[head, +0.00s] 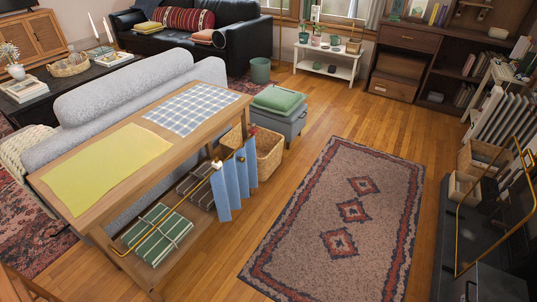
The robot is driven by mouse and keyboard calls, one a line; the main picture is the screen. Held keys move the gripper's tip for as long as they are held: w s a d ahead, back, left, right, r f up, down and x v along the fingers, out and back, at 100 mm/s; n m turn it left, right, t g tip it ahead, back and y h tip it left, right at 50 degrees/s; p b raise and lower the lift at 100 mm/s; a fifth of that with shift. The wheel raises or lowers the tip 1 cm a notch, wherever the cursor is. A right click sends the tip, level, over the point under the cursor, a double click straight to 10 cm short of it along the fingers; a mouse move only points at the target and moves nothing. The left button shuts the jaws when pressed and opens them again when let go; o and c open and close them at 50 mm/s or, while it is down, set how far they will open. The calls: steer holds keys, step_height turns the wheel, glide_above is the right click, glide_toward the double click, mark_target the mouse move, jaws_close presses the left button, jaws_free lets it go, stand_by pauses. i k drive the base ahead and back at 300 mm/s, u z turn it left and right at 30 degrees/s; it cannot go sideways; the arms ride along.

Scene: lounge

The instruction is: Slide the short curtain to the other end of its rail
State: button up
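The short curtain (235,182) is blue and hangs in folds from a thin brass rail (165,212). The rail runs along the front of a long wooden console table (103,222). The curtain is gathered at the rail's far end, at the right in the head view. A small white piece (217,164) sits at the curtain's near edge by the rail. The rest of the rail, toward the lower left, is bare. My gripper is not in view.
Striped folded cloths (158,235) lie on the table's lower shelf behind the rail. A wicker basket (270,158) stands behind the curtain at the far end. A patterned rug (345,205) and open wooden floor lie in front of the table.

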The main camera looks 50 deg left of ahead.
mark_target(233, 182)
steer(key=u, duration=0.1)
steer(key=i, duration=0.75)
steer(key=u, duration=1)
steer(key=i, duration=0.75)
steer(key=u, duration=0.8)
